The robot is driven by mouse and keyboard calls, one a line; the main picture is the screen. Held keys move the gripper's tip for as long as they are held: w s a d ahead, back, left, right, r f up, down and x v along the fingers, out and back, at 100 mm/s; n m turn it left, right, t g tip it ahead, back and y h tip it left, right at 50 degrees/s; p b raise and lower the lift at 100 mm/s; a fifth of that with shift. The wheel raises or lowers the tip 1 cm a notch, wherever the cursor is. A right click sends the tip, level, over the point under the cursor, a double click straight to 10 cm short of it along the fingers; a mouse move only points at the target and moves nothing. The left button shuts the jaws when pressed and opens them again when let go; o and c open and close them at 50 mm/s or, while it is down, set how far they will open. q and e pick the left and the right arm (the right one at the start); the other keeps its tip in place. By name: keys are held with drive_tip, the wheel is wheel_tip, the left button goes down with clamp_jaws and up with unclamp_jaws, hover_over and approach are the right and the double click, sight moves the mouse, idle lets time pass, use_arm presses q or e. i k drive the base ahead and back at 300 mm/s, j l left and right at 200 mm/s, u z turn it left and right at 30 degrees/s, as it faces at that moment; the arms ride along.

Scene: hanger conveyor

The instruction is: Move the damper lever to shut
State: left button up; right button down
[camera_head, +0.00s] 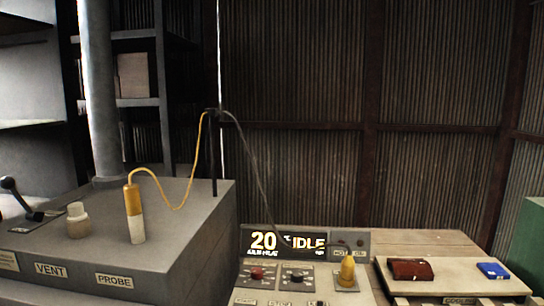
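A dark lever (22,200) with a round black knob at its upper left end stands at the far left edge, on top of the grey box (190,215). It is tilted, with the knob up and to the left and the lower end to the right. It looks like the damper lever, but the label (9,261) on the box front below it is cut off and cannot be read. No open or shut marks can be made out. Neither of my grippers is in view.
A pale plug (78,220) and a yellow-white probe (135,213) with a yellow cable stand right of the lever. A grey pipe (100,95) rises behind. A panel (284,243) reads 20 and IDLE. A tray (450,285) holds red and blue items.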

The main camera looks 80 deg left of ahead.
sight(6, 182)
drive_tip(key=k+u, duration=0.15)
drive_tip(key=u, duration=3.7)
